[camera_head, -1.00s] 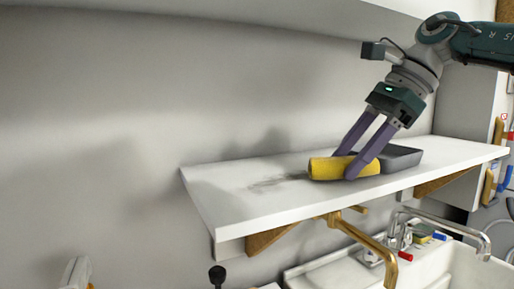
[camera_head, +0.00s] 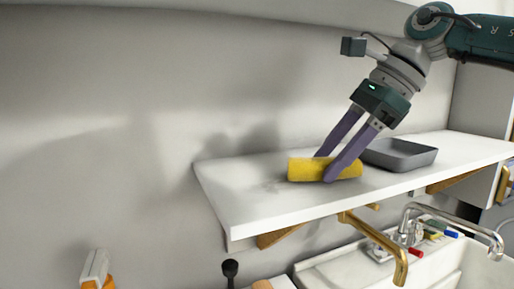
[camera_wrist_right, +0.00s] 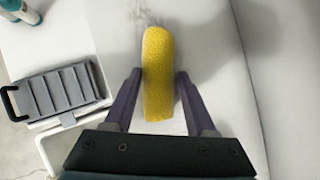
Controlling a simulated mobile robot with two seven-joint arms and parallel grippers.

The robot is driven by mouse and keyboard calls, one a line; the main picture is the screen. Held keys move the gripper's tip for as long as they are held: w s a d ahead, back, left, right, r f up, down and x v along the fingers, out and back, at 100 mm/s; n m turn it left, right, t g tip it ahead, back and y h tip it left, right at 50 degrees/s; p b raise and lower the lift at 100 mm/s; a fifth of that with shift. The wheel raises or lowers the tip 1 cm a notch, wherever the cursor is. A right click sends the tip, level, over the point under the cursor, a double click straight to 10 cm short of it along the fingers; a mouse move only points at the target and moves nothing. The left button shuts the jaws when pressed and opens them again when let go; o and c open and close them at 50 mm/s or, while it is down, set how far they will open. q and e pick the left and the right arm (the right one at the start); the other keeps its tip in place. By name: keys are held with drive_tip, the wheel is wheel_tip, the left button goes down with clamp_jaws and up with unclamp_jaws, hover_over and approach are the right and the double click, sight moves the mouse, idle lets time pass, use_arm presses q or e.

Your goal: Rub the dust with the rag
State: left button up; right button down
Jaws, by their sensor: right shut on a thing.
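The rag is a yellow roll (camera_head: 305,169) low at the white shelf's surface, with my right gripper (camera_head: 329,170) shut on it. In the right wrist view the yellow rag (camera_wrist_right: 158,75) lies lengthwise between the two purple fingers of the right gripper (camera_wrist_right: 155,90). The dust shows as a faint grey smudge (camera_head: 271,186) on the shelf just left of the rag. A trace of it also shows in the wrist view (camera_wrist_right: 145,18) beyond the rag's far end. Part of the dust may be hidden under the rag. My left gripper is not in view.
The white shelf (camera_head: 232,205) is fixed to the wall, and its left part is clear. A grey tray (camera_head: 400,155) stands on it, right of the gripper.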

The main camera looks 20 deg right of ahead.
sight(293, 159)
drive_tip(key=shift+a, duration=1.05)
drive_tip(key=shift+s+a+p, duration=0.15)
drive_tip(key=shift+a+p, duration=0.5)
drive_tip(key=shift+a, duration=2.7)
drive_tip(key=shift+s+a+f, duration=0.1)
drive_tip(key=shift+a+f, duration=0.05)
drive_tip(key=shift+a, duration=1.8)
drive_tip(key=shift+w+b, duration=0.4)
drive_tip(key=shift+w, duration=0.5)
drive_tip(key=shift+d, duration=0.8)
drive_tip(key=shift+w+d+r, duration=0.1)
drive_tip(key=shift+d+r, duration=0.1)
drive_tip(key=shift+d, duration=0.8)
drive_tip(key=shift+d+f+b, duration=0.1)
drive_tip(key=shift+d+b, duration=0.45)
drive_tip(key=shift+d, duration=1.05)
drive_tip(key=shift+w+d, duration=0.1)
drive_tip(key=shift+d, duration=2.35)
drive_tip(key=shift+w+d, duration=0.1)
drive_tip(key=shift+d, duration=3.05)
